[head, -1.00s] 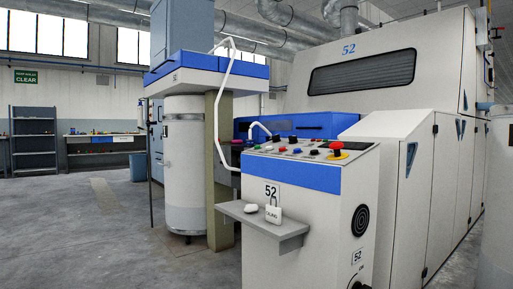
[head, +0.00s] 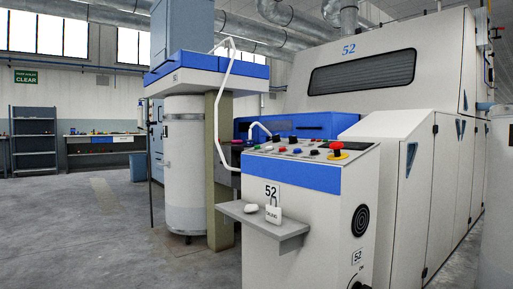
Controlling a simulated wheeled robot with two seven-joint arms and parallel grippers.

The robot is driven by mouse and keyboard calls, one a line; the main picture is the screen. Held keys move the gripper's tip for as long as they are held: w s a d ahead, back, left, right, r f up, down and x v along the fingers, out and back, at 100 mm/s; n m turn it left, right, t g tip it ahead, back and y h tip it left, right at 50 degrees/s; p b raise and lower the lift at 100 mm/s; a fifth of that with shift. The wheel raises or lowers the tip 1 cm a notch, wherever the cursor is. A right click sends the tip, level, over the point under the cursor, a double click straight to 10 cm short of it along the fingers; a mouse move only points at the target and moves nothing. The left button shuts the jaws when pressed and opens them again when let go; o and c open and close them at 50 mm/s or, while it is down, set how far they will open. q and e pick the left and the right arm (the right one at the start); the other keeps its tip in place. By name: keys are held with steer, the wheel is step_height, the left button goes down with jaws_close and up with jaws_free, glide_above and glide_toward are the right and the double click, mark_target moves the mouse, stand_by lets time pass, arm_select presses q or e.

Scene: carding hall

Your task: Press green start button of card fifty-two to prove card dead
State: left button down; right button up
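Card fifty-two (head: 385,95) is the big pale machine at the right, with a blue "52" on its upper front. Its control cabinet (head: 310,215) stands in front, with a blue band and a "52" label. The sloping control panel (head: 345,160) on top carries several small coloured buttons and a red mushroom button (head: 336,146) on a yellow base. Neither of my grippers is in view.
A grey shelf (head: 285,243) juts from the cabinet front, with a white rounded object (head: 250,209) on it and a white padlock-shaped item (head: 273,213) at the cabinet face. A tall can (head: 184,175) stands left. Floor at left is clear.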

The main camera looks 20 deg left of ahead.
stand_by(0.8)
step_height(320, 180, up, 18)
steer(key=p, duration=1.8)
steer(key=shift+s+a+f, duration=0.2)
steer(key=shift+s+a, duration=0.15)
